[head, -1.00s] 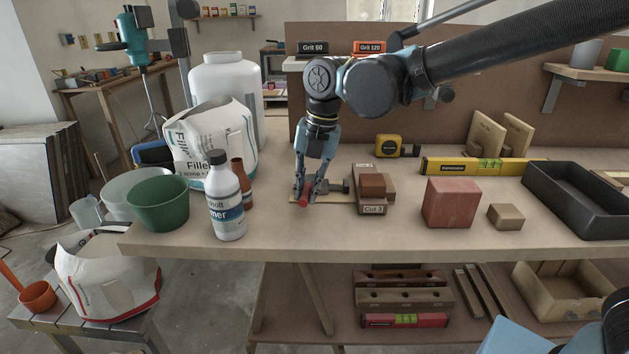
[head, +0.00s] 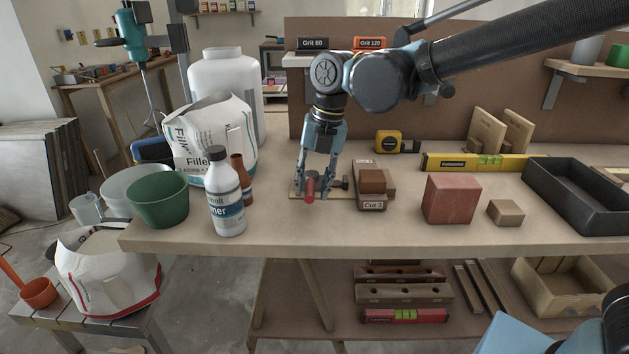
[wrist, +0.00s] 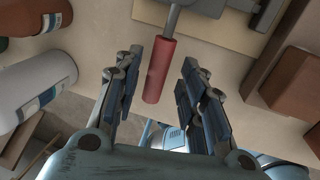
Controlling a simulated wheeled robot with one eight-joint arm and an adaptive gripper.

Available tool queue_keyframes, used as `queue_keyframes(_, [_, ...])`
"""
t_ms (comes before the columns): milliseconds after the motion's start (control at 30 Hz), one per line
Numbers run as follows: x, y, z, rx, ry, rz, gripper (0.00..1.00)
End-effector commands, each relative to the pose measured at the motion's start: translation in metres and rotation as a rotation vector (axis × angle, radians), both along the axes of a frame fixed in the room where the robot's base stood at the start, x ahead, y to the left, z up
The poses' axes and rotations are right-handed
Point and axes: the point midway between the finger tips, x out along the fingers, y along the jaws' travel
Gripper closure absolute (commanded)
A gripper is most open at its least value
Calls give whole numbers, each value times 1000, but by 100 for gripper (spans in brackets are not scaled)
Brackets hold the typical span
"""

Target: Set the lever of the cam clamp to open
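The cam clamp (head: 338,183) is a dark metal fixture on a thin wooden board on the bench, left of the brown block labelled "Cut 3" (head: 373,204). Its lever has a red grip (head: 309,191) that points toward the bench's front edge. In the wrist view, the red grip (wrist: 158,72) runs from a grey metal arm (wrist: 172,18) down between my fingers. My gripper (head: 316,194) is open, with its fingers on either side of the grip. In the wrist view, my gripper (wrist: 152,88) shows gaps on both sides of the grip. My fingers partly hide the clamp in the head view.
A white bottle (head: 226,195), a brown bottle (head: 242,180) and a green bowl (head: 158,201) stand to the left. A red block (head: 451,200), a small wooden block (head: 506,213) and a black tray (head: 580,200) are to the right. The bench front before the clamp is clear.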

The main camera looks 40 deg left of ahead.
Motion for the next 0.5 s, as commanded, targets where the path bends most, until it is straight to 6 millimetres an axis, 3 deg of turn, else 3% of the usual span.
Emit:
queue_keyframes(267, [-1,0,1,1,1,0,62])
queue_keyframes(500, [3,-4,27,1,1,-1,62])
